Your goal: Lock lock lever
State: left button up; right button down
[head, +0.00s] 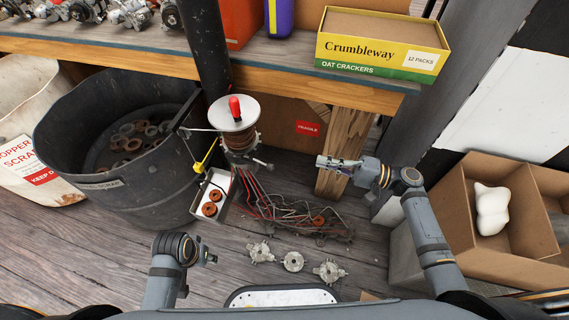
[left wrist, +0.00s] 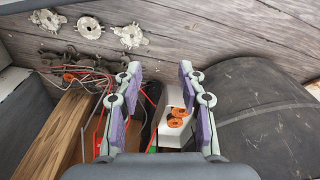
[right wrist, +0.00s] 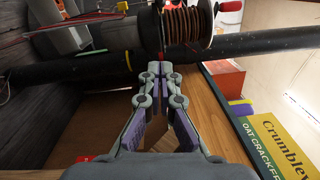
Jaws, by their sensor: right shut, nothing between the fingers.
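The winding stand on the dark post carries a copper spool (head: 238,140) under a pale round plate with a red knob (head: 235,108). A yellow lever-like part (head: 206,157) sticks out at its left; I cannot tell which part is the lock lever. My right gripper (head: 322,162) is shut and empty, to the right of the stand and apart from it. In the right wrist view the spool (right wrist: 187,22) and a red-ended handle (right wrist: 230,6) show beyond the fingertips. My left gripper (head: 210,258) is low at the front; its fingers are spread and empty in the left wrist view (left wrist: 160,78).
A black scrap bin (head: 110,195) stands left of a white box (head: 212,190) with orange coils. Red and grey wires (head: 290,215) lie on the floor, with several metal plates (head: 293,262) in front. The bench edge (head: 290,88) and wooden leg (head: 345,150) are near the right gripper.

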aim_at(261, 163)
jog(key=a, duration=1.1)
jog(key=shift+s+a+r, duration=0.2)
jog(key=shift+a+r, duration=0.1)
jog(key=shift+r, duration=0.15)
pick_arm(q)
jog(key=shift+w+r, duration=0.1)
pick_arm(e)
jog(key=shift+s, duration=0.1)
